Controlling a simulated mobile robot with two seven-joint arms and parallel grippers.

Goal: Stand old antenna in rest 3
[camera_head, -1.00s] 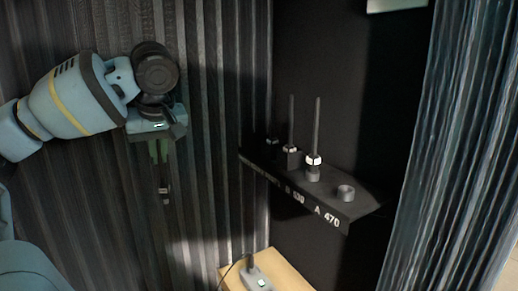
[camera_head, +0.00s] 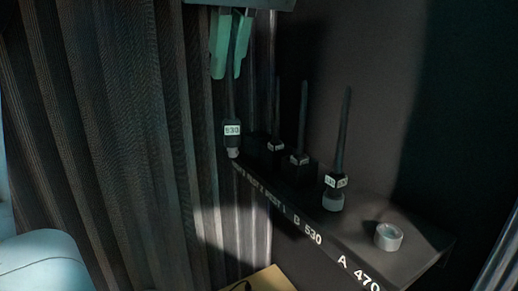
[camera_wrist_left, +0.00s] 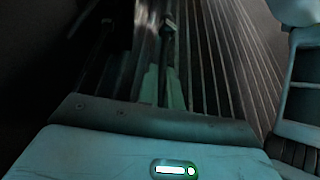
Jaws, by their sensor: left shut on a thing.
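My left gripper (camera_head: 231,45) is at the top of the head view, its green fingers shut on the thin rod of a dark antenna (camera_head: 232,130). The antenna hangs roughly upright, with a white 530 label and a pale connector at its lower end. It is at the far left end of the black shelf (camera_head: 352,236); whether it touches the shelf is unclear. Rest 3 seems to be the dark block (camera_head: 257,150) just right of the antenna, its opening hidden in shadow. The left wrist view shows the fingers (camera_wrist_left: 162,85) and antenna dimly. My right gripper is not seen.
Two antennas (camera_head: 277,146) (camera_head: 300,160) stand in the neighbouring rests. Another antenna (camera_head: 335,182) stands in the B 530 socket. The grey ring socket (camera_head: 389,237) by A 470 is empty.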

